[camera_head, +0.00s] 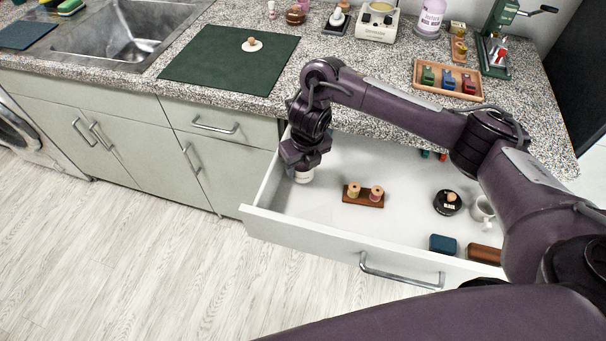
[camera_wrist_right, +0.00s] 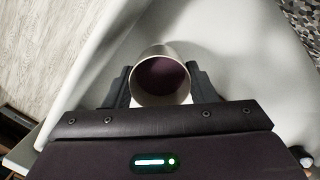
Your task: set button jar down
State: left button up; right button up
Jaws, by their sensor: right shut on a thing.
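The button jar (camera_head: 304,175) is a small pale round jar at the left end of the open drawer (camera_head: 320,218). Its upper part is hidden by my right gripper (camera_head: 304,160). In the right wrist view the jar (camera_wrist_right: 160,78) shows end-on, with a pale metallic rim and a dark purplish face. The right gripper's fingers (camera_wrist_right: 160,88) are shut on it from both sides. The jar is low, close to the drawer's left wall; I cannot tell whether it touches the drawer floor. My left gripper is not in view.
Drawer contents include a wooden holder with two spools (camera_head: 363,195), a black round tin (camera_head: 447,202), a white mug (camera_head: 482,208), a blue box (camera_head: 443,244) and a brown block (camera_head: 484,254). Bare drawer floor lies around the holder. A green mat (camera_head: 215,70) lies on the counter.

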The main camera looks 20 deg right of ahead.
aim_at(303, 170)
jog(key=shift+f+b, duration=0.65)
jog(key=shift+f, duration=1)
jog(key=shift+f, duration=0.1)
jog(key=o, duration=1.1)
